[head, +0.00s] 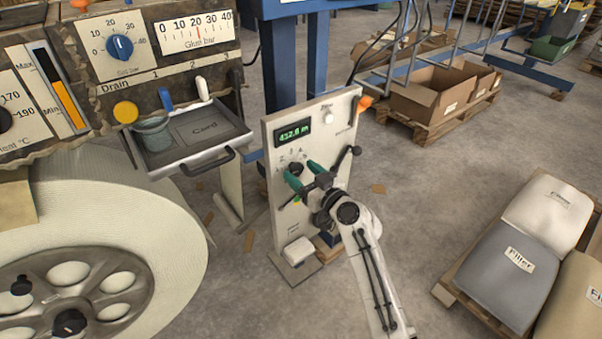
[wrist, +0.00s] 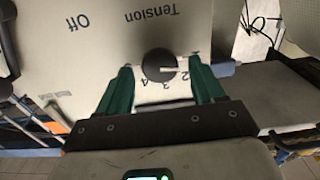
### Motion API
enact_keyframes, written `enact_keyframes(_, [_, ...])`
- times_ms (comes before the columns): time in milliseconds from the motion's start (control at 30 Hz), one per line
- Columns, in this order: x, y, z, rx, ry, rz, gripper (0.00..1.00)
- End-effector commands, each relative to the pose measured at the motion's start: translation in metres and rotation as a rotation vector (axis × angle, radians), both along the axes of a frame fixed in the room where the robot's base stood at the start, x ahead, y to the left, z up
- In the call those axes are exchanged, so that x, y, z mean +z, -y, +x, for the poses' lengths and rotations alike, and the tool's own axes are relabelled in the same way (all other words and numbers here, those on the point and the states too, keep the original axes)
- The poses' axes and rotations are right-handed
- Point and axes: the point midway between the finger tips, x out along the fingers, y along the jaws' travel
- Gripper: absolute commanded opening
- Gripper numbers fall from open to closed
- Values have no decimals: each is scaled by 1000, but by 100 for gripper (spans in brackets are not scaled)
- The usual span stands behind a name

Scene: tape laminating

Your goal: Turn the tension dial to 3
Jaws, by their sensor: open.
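The tension dial (wrist: 157,64) is a round black knob on a pale panel under the word Tension, which appears upside down in the wrist view. Its white pointer points right, close to the 2; the 3 and 4 lie below it. In the head view the dial (head: 296,169) is partly hidden by my gripper. My gripper (head: 304,173) has green fingers and is open at the panel. In the wrist view its fingertips stand either side of the dial, with gaps; I cannot tell how deep they reach.
The panel (head: 274,149) carries a green display (head: 294,134) above the dial and a black handle on its right side. A card tray (head: 195,150) and a large roll (head: 120,220) stand left. Filler sacks (head: 505,270) lie right.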

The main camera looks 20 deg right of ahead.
Motion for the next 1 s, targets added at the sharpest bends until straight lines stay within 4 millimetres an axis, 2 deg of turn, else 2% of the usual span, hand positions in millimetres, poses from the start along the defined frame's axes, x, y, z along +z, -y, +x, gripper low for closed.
enact_keyframes(167, [0, -3, 9, 1, -1, 0, 68])
enact_keyframes(433, [0, -4, 10, 0, -1, 0, 68])
enact_keyframes(1000, [0, -4, 10, 1, -1, 0, 14])
